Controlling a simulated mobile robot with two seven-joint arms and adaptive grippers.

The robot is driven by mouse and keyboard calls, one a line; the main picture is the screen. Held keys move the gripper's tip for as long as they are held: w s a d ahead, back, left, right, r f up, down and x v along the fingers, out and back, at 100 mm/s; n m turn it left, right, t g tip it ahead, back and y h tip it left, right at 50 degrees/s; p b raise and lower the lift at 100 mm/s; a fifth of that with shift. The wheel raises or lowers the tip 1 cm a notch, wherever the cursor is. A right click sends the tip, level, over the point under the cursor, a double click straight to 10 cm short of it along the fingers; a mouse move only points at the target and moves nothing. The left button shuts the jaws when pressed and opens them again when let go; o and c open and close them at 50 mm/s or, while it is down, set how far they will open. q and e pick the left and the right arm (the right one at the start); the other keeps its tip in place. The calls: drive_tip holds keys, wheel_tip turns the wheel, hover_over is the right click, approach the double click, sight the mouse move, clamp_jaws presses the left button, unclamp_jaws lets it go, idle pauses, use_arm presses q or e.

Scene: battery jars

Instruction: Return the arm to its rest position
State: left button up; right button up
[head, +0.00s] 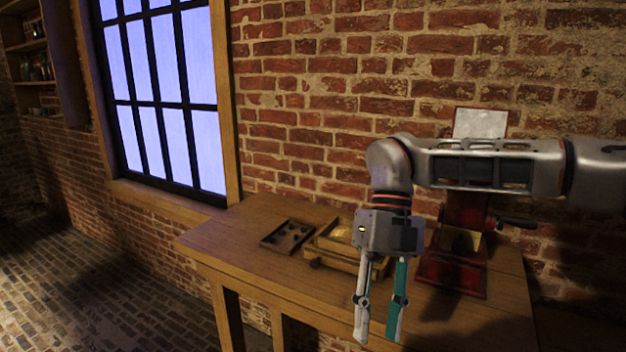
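My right arm comes in from the right edge and bends down at the wrist over the wooden table. My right gripper (377,338) points down in front of the table's front edge, as seen in the head view. Its two fingers are apart, with nothing visible between them. My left gripper is not in view.
The wooden table (225,240) stands against a brick wall. It bears a dark tray with round holes (287,236), a wooden box (325,246) partly hidden by my gripper, and a red hand-cranked device (450,272) partly behind my arm. A pale panel (480,123) shows above my arm. The floor at left is clear.

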drive_tip(key=s+a+f+n+g+y, duration=0.1)
drive_tip(key=s+a+f+g+y, duration=0.15)
drive_tip(key=s+a, duration=0.45)
drive_tip(key=s+a+f+n+g+y, duration=0.2)
drive_tip(key=s+a+f+y, duration=0.15)
drive_tip(key=a, duration=0.65)
drive_tip(key=a+r+m+t+y, duration=0.2)
drive_tip(key=a+r+m+y, duration=0.6)
drive_tip(key=y, duration=0.5)
drive_tip(key=w+d+f+m+t+y, duration=0.2)
drive_tip(key=w+d+f+m+t, duration=0.15)
drive_tip(key=w+m+t, duration=0.9)
drive_tip(key=w+d+f+m+t+h, duration=0.2)
drive_tip(key=d+f+m+t+h, duration=0.9)
drive_tip(key=f, duration=0.4)
drive_tip(key=s+d+f+m+g+h, duration=0.1)
drive_tip(key=s+d+f+m+h, duration=0.1)
drive_tip(key=s+d+f, duration=0.3)
drive_tip(key=s+d+f+m+g+h, duration=0.2)
drive_tip(key=s+d+f, duration=0.4)
drive_tip(key=f, duration=0.6)
drive_tip(key=s+d+f+m+g+h, duration=0.1)
drive_tip(key=s+d+f+m+h, duration=0.2)
drive_tip(key=s+d+f+h, duration=0.2)
drive_tip(key=d+f, duration=0.3)
drive_tip(key=d, duration=0.1)
drive_tip(key=shift+s+d+f+g, duration=0.25)
drive_tip(key=shift+f+g, duration=0.15)
